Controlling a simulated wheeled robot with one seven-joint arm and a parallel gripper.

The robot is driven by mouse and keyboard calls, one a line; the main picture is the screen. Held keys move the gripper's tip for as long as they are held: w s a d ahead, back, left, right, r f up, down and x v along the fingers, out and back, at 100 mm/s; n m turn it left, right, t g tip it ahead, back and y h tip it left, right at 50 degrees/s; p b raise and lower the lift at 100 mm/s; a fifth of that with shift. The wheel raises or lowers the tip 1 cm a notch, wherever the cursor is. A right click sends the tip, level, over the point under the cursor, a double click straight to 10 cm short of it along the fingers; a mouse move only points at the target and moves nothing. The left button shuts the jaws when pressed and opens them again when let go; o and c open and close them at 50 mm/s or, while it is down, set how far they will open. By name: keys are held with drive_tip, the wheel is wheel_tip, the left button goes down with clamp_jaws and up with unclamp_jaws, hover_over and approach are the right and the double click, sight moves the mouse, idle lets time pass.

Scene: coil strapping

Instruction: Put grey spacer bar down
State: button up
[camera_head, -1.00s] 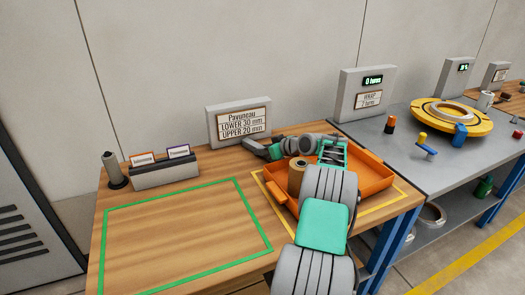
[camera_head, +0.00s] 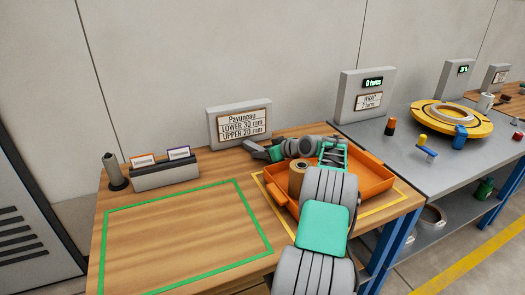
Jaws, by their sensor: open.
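My gripper (camera_head: 257,150) is above the wooden table at its back, just in front of the grey sign and left of the orange tray. It is open, with its dark fingers pointing left. I cannot make out the grey spacer bar for sure; a dark grey shape at the fingers may be only the fingers themselves. My arm hides part of the tray and the table's front right.
The orange tray (camera_head: 372,180) holds a brown roll (camera_head: 297,174). A green outlined area (camera_head: 180,235) at the table's left is empty. A grey sign (camera_head: 239,122) and a card holder (camera_head: 165,174) stand behind. A grey bench (camera_head: 395,147) with a yellow turntable (camera_head: 452,119) is at right.

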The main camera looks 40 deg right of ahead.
drive_tip(key=v, duration=0.7)
drive_tip(key=shift+s+r, duration=0.15)
drive_tip(key=shift+s, duration=0.05)
